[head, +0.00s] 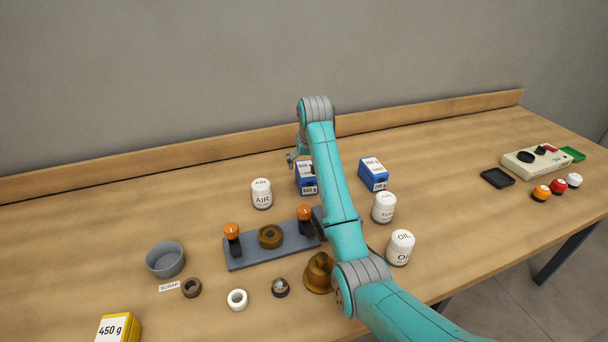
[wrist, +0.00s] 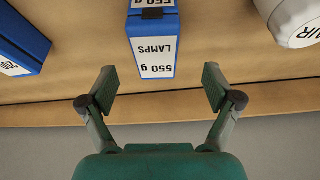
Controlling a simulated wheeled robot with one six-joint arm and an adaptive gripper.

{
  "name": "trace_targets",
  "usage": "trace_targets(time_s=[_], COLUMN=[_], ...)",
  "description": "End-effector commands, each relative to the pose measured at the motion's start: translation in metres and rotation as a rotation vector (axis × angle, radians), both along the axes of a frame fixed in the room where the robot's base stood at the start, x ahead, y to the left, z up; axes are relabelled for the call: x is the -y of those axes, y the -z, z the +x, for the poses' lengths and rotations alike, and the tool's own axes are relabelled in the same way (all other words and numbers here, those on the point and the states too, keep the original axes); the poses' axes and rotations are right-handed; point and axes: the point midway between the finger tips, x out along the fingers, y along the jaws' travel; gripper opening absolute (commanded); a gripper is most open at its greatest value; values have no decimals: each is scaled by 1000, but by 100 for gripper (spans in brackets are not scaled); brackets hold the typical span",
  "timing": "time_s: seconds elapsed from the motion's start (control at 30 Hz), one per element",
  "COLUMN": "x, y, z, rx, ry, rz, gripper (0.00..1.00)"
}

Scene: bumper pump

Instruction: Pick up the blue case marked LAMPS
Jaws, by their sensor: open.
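The blue case marked LAMPS (wrist: 152,52) shows upside down at the top centre of the wrist view, with a white 550 g label. In the head view it stands on the bench (head: 306,187), partly hidden behind my arm. My gripper (wrist: 159,82) is open and empty. Its two fingers are spread to either side of the case's line, with the case beyond the fingertips and apart from them. In the head view my gripper is mostly hidden by my arm, just behind the case.
A second blue case (head: 374,175) stands right of the LAMPS case, and a white AIR jar (head: 262,194) stands left. A grey plate with orange-topped posts (head: 245,259) lies in front. A low wooden ledge (head: 150,158) runs behind.

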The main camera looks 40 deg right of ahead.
Motion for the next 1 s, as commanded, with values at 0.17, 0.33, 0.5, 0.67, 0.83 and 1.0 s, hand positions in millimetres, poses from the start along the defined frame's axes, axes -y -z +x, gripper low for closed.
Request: trace_targets(time_s=[0.17,0.33,0.5,0.67,0.83,1.0], x=[4,6,13,19,20,20], y=[24,33,49,69,80,80], z=[9,13,18,25,30,30], rx=[-2,0,-2,-2,0,0], ry=[0,0,1,1,0,0], rz=[1,0,1,1,0,0], gripper=[90,90,90,90,90,90])
